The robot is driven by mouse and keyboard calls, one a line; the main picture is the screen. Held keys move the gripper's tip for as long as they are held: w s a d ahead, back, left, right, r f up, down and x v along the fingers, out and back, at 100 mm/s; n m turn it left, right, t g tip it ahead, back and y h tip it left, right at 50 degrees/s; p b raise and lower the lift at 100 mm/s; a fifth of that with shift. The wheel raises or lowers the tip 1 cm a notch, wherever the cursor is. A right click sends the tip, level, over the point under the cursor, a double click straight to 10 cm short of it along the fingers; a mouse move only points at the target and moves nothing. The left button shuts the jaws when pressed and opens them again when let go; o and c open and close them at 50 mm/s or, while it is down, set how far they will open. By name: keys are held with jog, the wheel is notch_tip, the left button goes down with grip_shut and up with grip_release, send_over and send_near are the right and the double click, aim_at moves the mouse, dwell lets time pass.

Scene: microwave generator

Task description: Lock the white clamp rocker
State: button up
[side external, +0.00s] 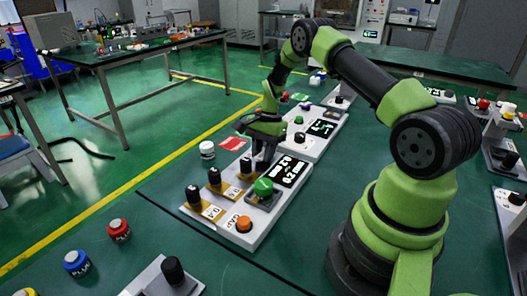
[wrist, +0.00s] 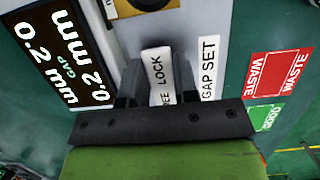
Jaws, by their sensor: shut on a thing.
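The white clamp rocker (wrist: 156,54) sits between the two dark fingers of my gripper (wrist: 157,84) in the wrist view. The fingers are shut on it, one at each side. A white strip with the words FREE and LOCK lies at the rocker, and part of FREE is hidden. In the side view my gripper (side external: 261,160) reaches down to the far end of the near white console (side external: 265,228), beside its black display (side external: 290,171). The rocker is hidden there by the gripper. Which way the rocker is tilted I cannot tell.
A GAP SET label (wrist: 208,68) is right of the rocker. A lit gap display (wrist: 52,52) is at left. On the console are several black knobs, a green button (side external: 263,186) and an orange button (side external: 244,225). A white-topped jar (side external: 207,149) stands beside it.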

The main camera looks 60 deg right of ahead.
jog(key=shift+a+f+h, duration=0.15)
jog(key=shift+f+h, duration=0.05)
jog(key=shift+h, duration=1.2)
jog(key=o, duration=0.9)
jog(key=shift+r, duration=0.1)
jog(key=r, duration=0.9)
jog(key=shift+d+r, duration=0.25)
jog(key=shift+r, duration=0.15)
